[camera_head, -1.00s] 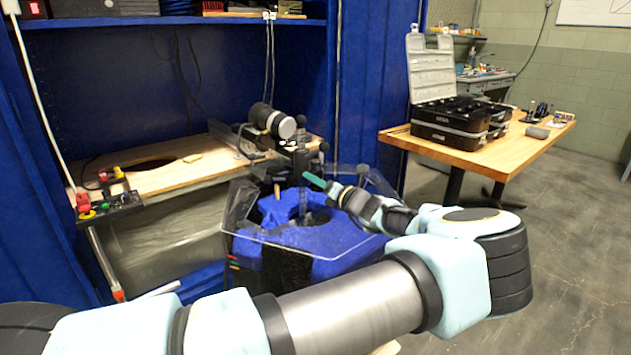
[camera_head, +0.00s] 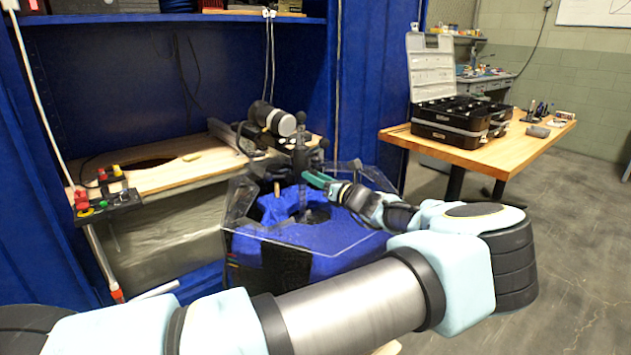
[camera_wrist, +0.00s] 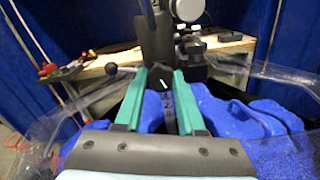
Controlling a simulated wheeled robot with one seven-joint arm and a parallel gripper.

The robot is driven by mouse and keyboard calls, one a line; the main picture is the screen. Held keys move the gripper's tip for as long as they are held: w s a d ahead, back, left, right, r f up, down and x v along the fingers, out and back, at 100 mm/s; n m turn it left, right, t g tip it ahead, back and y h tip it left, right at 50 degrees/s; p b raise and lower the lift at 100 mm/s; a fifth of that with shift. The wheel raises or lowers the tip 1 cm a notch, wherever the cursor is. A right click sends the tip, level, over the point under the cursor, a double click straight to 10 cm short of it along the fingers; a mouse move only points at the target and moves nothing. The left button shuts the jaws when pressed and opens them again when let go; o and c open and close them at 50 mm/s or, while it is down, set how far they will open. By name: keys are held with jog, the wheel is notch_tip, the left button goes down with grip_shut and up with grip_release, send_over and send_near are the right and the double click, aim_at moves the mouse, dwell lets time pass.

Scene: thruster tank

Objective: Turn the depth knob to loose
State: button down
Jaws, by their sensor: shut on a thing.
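The depth knob (camera_wrist: 157,78) is a black knob with a short white mark, low on a dark upright post, in the wrist view. The mark looks slightly tilted; any labels are too small to read. My gripper (camera_wrist: 159,74) has green fingers, one on each side of the knob, shut on it. In the head view my gripper (camera_head: 310,178) reaches from the right to the dark post (camera_head: 300,150). I cannot make out the knob there. A clear graduated strip (camera_wrist: 170,112) runs down below the knob.
Clear panels (camera_head: 243,200) and a blue-lined tank (camera_head: 335,240) surround the post. A black cylindrical device (camera_head: 272,120) sits behind it. A control box (camera_head: 108,203) is at the left on a wooden bench (camera_head: 160,178). A black case (camera_head: 450,125) stands on a table at right.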

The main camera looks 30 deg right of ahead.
jog(key=shift+d+n+b, duration=0.1)
jog(key=shift+n+b, duration=6.4)
jog(key=shift+n, duration=3.1)
jog(key=c, duration=0.5)
grip_release()
jog(key=s, duration=0.3)
jog(key=s+d, duration=0.1)
jog(key=s, duration=0.3)
jog(key=s+d, duration=0.1)
jog(key=s, duration=0.2)
jog(key=shift+s, duration=0.3)
jog(key=shift+r, duration=0.1)
